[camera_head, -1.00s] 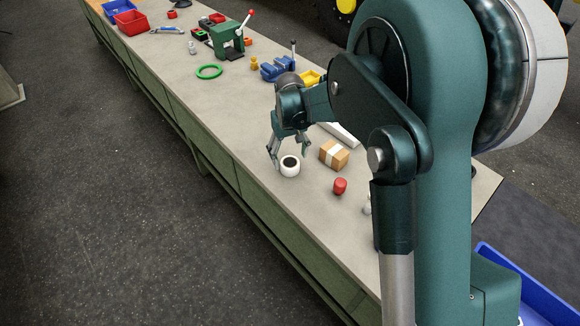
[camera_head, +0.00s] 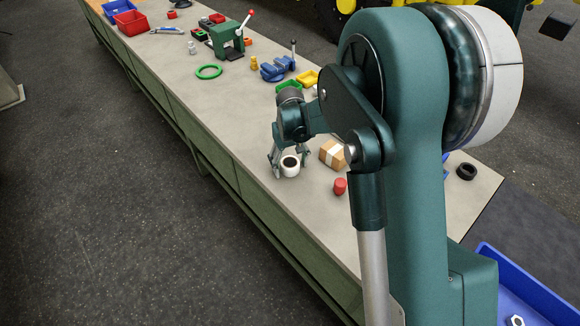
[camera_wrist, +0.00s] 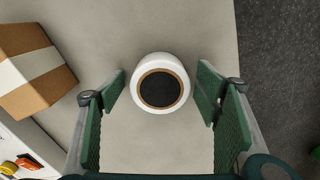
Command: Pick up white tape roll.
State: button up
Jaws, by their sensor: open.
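The white tape roll (camera_head: 290,167) stands on the bench with its dark round opening facing up. In the wrist view the white tape roll (camera_wrist: 160,83) lies between the tips of my open fingers, with a gap on each side. My gripper (camera_head: 289,161) is low over the bench at the roll, one finger to its left and the other behind it to the right. In the wrist view my gripper (camera_wrist: 162,90) has its green pads on both sides of the roll and holds nothing.
A cardboard box (camera_head: 333,154) with a pale band sits just right of the roll, and it also shows in the wrist view (camera_wrist: 35,68). A red cylinder (camera_head: 340,186) stands nearer. A green ring (camera_head: 208,72) and a blue vise (camera_head: 277,68) are farther back. The bench's left edge is close.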

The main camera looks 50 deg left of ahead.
aim_at(290, 162)
jog(key=shift+c, duration=0.6)
jog(key=c, duration=0.9)
jog(key=shift+r, duration=0.15)
jog(key=shift+r+p, duration=0.5)
jog(key=shift+r, duration=4.4)
